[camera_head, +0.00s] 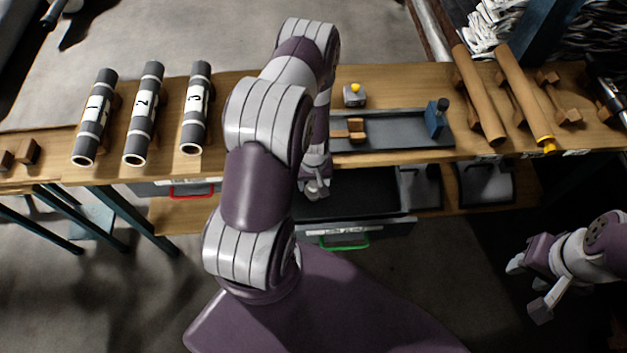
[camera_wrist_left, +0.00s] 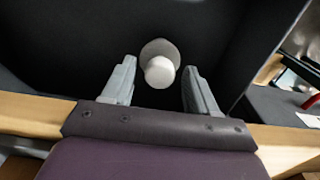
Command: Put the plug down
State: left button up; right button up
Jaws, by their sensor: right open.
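The plug (camera_wrist_left: 160,67) shows in the left wrist view as a white round knob on a grey disc, against the dark inside of the open drawer (camera_head: 362,200). My left gripper (camera_wrist_left: 160,92) has its fingers spread, with a gap on each side of the plug; I cannot tell whether the plug rests on the drawer floor. In the head view my left gripper (camera_head: 316,188) is over the left part of the drawer, partly hidden by my arm, and the plug cannot be made out. My right gripper (camera_head: 528,288) is open and empty at the right, away from the bench.
Three numbered grey rolls (camera_head: 145,115) lie on the bench at the left. A fixture with a blue block (camera_head: 436,118) is right of my left arm. Brown rolls (camera_head: 480,95) lie further right. The drawer has a green handle (camera_head: 343,243); a red handle (camera_head: 192,192) is left.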

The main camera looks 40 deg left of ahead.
pick_arm(q)
jog(key=shift+r, duration=0.1)
jog(key=w+d+r+m+p, duration=0.1)
jog(key=d+r+p, duration=0.15)
jog(key=r, duration=0.85)
jog(key=w+d+r+m+p, duration=0.1)
jog(key=d+r+m+p, duration=0.15)
jog(key=r, duration=0.85)
jog(key=s+d+r+m, duration=0.2)
jog(key=s+d+r, duration=0.1)
jog(key=r, duration=0.3)
jog(key=s+d+r+m+t, duration=0.1)
jog(key=s+d+r+m, duration=0.1)
jog(key=r, duration=0.5)
jog(key=shift+s+d+m+p, duration=0.35)
jog(key=shift+s+d, duration=0.35)
jog(key=shift+s, duration=0.7)
